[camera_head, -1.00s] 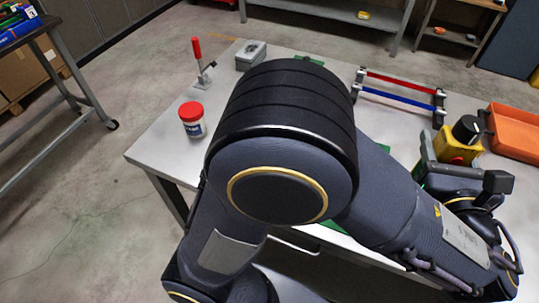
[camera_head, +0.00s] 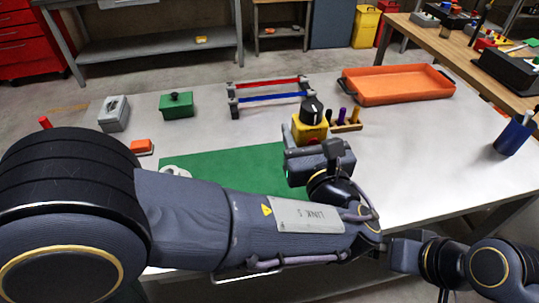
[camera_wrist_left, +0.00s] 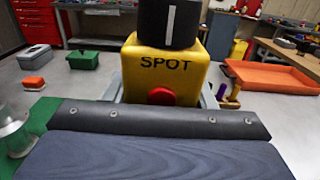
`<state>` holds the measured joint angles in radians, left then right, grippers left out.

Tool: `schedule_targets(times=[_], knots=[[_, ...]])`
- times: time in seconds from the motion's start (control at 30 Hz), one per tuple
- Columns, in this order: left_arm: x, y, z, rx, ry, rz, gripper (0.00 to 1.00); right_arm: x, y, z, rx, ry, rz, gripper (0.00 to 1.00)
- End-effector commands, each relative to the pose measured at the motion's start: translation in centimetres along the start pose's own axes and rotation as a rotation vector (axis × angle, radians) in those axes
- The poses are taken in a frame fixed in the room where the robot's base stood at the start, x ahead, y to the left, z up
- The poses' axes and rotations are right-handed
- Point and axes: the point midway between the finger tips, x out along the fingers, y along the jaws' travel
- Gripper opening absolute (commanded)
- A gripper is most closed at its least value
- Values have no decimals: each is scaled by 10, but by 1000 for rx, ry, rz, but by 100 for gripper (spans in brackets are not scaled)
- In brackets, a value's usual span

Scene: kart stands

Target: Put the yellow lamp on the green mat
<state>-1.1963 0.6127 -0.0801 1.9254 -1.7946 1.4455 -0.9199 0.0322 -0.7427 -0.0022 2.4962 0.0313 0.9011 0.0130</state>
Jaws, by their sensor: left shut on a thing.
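The yellow lamp (camera_head: 308,130) is a yellow box with a black round top. In the left wrist view the lamp (camera_wrist_left: 163,66) fills the middle, with "SPOT" lettering and a red button on its face. My left gripper (camera_head: 305,143) is shut on the lamp, which looks upright; its height over the table is unclear. The green mat (camera_head: 240,165) lies to the left of the lamp, partly hidden by my left arm. The mat also shows at the lower left of the left wrist view (camera_wrist_left: 40,118). My right gripper (camera_head: 403,255) is low at right, its fingers not discernible.
A whitish object (camera_head: 176,171) is at the mat's left part. An orange block (camera_head: 141,147), green box (camera_head: 178,106), grey box (camera_head: 113,114) and red-blue bar rack (camera_head: 268,97) stand behind.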

Motion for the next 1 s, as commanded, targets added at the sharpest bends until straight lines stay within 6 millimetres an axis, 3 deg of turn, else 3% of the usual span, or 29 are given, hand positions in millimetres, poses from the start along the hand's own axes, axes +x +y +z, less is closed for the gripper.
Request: schedule_targets(times=[0.1,0.33,0.53,0.8,1.0], knots=[[22,20,-18,5,1,3,12,2,1,1,0,0,0,99],[43,38,-53,2,1,1,12,6,3,3,0,0,0,99],[51,44,-65,2,-1,1,12,7,3,4,0,0,0,99],[54,46,-98,2,-1,-1,12,10,5,5,0,0,0,99],[54,46,-99,-2,-2,0,12,10,4,5,0,0,0,99]])
